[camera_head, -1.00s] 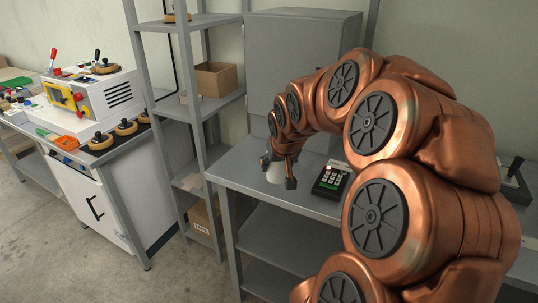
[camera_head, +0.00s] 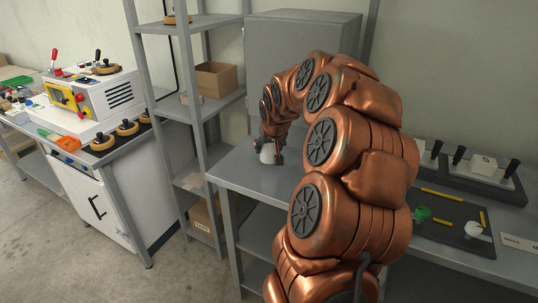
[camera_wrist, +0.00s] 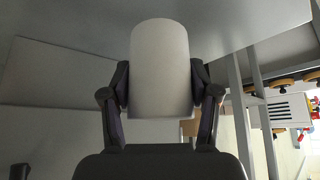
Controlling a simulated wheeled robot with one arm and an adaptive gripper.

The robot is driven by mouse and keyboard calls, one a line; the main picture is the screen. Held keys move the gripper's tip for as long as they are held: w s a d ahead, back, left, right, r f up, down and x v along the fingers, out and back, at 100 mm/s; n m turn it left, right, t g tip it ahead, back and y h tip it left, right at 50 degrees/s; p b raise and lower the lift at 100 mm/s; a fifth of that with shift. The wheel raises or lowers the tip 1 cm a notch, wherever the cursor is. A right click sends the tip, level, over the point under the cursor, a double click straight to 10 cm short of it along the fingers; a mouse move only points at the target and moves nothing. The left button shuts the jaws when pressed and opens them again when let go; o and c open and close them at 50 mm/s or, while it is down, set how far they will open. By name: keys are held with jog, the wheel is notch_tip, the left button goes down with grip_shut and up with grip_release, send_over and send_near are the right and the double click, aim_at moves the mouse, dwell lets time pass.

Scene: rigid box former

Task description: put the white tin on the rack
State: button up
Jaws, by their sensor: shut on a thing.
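The rack (camera_head: 200,108) is a grey metal shelf unit left of the table, with several levels. It stands to the left of my gripper, apart from it.
A cardboard box (camera_head: 216,79) sits on the rack's middle shelf, with free room beside it. A round wooden-based item (camera_head: 177,17) is on its upper shelf. A grey cabinet (camera_head: 300,50) stands behind the table. A green-topped item (camera_head: 421,213) lies on a dark mat at right.

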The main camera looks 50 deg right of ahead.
aim_at(269, 154)
jog(key=shift+f+p, duration=0.35)
jog(key=shift+f, duration=1.35)
jog(key=shift+f, duration=0.15)
jog(key=o, duration=1.4)
jog(key=shift+r, duration=0.25)
jog(key=b+v, duration=0.1)
jog(key=v, duration=1)
jog(key=shift+s+a+r+b, duration=0.15)
jog(key=shift+s+r+b, duration=0.1)
jog(key=shift+r+b, duration=0.05)
jog(key=shift+a, duration=0.1)
